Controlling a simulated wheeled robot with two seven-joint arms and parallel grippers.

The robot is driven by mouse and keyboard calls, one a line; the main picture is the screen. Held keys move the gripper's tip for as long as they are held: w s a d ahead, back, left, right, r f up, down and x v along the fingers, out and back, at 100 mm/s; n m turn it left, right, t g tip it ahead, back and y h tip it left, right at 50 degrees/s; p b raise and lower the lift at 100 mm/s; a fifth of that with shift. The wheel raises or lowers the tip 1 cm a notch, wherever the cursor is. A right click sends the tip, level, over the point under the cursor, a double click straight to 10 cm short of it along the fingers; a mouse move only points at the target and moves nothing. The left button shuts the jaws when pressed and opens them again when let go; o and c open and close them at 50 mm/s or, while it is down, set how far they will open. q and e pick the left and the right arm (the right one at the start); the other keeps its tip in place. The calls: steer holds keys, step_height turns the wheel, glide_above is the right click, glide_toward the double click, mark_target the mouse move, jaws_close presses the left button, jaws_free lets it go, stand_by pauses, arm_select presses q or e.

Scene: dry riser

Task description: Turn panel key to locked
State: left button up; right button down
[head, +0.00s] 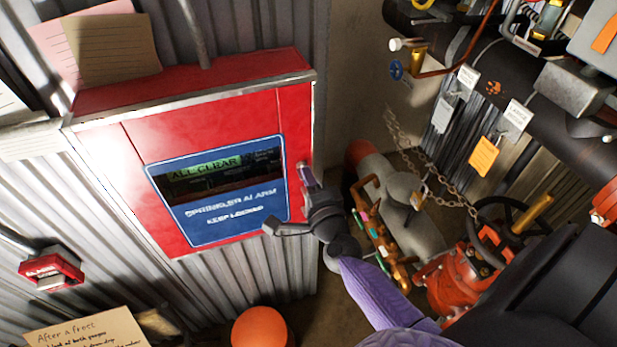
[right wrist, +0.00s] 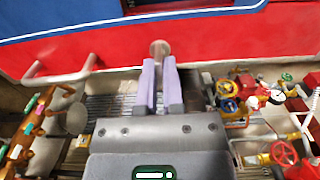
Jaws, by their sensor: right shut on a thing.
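The red alarm panel (head: 215,165) hangs on the corrugated wall in the head view, with a blue-framed window reading "ALL CLEAR" and "SPRINKLER ALARM KEEP LOCKED". My right gripper (head: 308,178) is at the panel's right edge. In the right wrist view, the two purple fingers of my right gripper (right wrist: 160,75) are close together on a small round-headed panel key (right wrist: 160,48) against the red panel face (right wrist: 210,50). The fingers hide most of the key, so its turned position cannot be told. My left gripper is not in view.
Pipes with a red valve (head: 465,280), a chain (head: 405,140) and hanging tags (head: 484,157) crowd the right side. A red call box (head: 50,268) is on the wall at left. An orange ball-like object (head: 260,327) is below the panel.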

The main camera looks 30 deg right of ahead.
steer(key=n+p, duration=0.5)
steer(key=n, duration=1.2)
steer(key=shift+n, duration=0.4)
stand_by(0.5)
steer(key=c, duration=0.8)
jaws_free()
steer(key=shift+o, duration=0.2)
